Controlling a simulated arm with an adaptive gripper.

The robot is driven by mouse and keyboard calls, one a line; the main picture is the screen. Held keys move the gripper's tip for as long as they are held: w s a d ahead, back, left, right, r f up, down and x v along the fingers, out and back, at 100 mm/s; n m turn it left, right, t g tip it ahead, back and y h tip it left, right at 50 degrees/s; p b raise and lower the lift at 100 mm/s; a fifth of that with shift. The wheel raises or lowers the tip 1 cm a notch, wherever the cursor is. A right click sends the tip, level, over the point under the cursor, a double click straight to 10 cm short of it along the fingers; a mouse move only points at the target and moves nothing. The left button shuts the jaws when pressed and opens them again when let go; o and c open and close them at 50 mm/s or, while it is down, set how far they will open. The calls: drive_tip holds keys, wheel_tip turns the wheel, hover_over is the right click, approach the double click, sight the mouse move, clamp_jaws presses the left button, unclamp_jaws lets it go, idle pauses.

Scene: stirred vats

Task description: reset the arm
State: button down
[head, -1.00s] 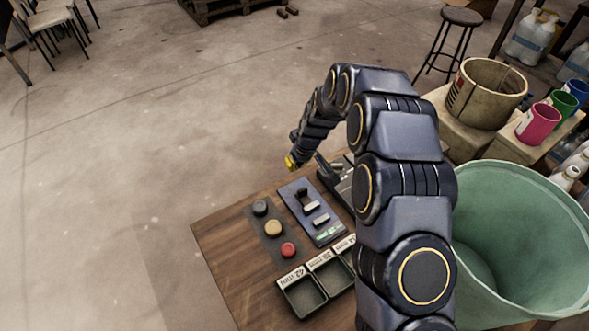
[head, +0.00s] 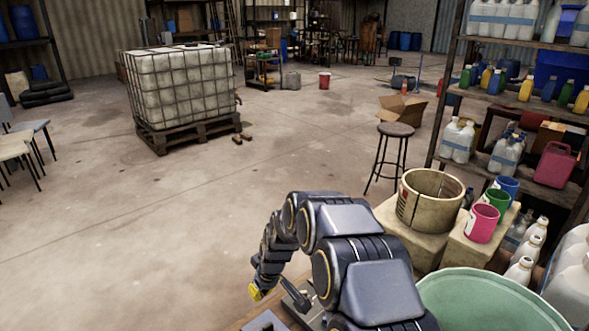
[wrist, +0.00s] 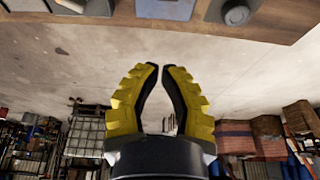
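My arm arches up from the bottom of the head view and bends down to the left. My gripper (head: 255,293), with yellow on it, hangs at the arm's end by the table's edge. In the wrist view my gripper (wrist: 161,68) shows two yellow-and-black fingers leaning together, their tips almost touching. Nothing is held between them. The table (wrist: 205,28) crosses the top of the wrist view, apart from the fingertips. In the head view most of the table is below the frame or hidden by my arm.
Right of my arm stand a green vat (head: 490,295), a beige tub (head: 410,206) on a block, and pink (head: 483,224), green and blue cups. A stool (head: 396,130) and loaded shelves are behind. A caged white tank (head: 182,85) stands far left. Open floor lies left of my arm.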

drive_tip(key=s+d+r+m+g+h, duration=0.15)
drive_tip(key=s+d+r+m, duration=0.25)
drive_tip(key=s+d+r, duration=0.85)
drive_tip(key=s+d+r+m+g, duration=0.1)
drive_tip(key=s+d+r+m, duration=0.1)
drive_tip(key=s, duration=0.9)
drive_tip(key=s+d+r+m+g+h, duration=0.1)
drive_tip(key=s+d, duration=0.4)
drive_tip(key=s, duration=0.6)
wheel_tip(320, 180, up, 2)
drive_tip(key=shift+s+d+m+g, duration=0.2)
drive_tip(key=shift+s+m+g, duration=0.2)
drive_tip(key=shift+m, duration=0.6)
drive_tip(key=shift+w, duration=0.1)
